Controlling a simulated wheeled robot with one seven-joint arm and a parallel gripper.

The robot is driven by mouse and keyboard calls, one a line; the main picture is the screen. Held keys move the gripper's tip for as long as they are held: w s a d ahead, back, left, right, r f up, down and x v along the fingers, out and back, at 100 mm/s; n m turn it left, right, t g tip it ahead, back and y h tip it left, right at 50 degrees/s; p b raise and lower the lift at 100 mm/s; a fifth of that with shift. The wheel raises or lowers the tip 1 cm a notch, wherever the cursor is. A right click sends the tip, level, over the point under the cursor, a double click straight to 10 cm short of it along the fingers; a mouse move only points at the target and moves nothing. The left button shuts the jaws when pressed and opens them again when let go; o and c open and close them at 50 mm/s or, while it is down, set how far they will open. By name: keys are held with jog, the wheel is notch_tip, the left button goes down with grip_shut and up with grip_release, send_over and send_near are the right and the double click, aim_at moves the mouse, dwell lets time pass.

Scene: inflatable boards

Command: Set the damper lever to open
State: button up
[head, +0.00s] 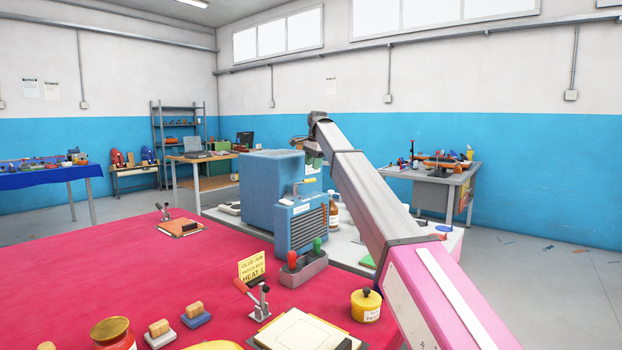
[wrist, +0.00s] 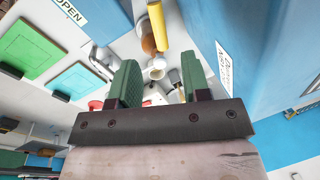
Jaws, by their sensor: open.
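The damper lever has a yellow grip (head: 304,182) and sits on top of the small blue unit (head: 300,228) with the dark grille. In the wrist view a yellow grip (wrist: 157,25) appears beyond the fingertips, near the top edge. A white OPEN label (wrist: 70,12) is at upper left, and another label (wrist: 225,66), seemingly about the damper, is on the blue panel at right. My gripper (wrist: 159,70) has two green fingers spread apart with nothing between them. In the head view my gripper (head: 314,158) is above the unit, apart from the grip, partly hidden by my arm.
A larger blue cabinet (head: 265,180) stands behind the unit. A grey holder (head: 303,270) with red and green handles stands in front of it. A brown bottle (head: 333,213) is to its right. The red table (head: 120,270) has tools and a yellow sign (head: 252,268).

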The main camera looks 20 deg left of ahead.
aim_at(305, 181)
jog(key=f, duration=0.4)
jog(key=a+f, duration=0.1)
jog(key=f, duration=0.1)
jog(key=shift+w+f, duration=0.15)
jog(key=shift+w, duration=0.2)
grip_shut()
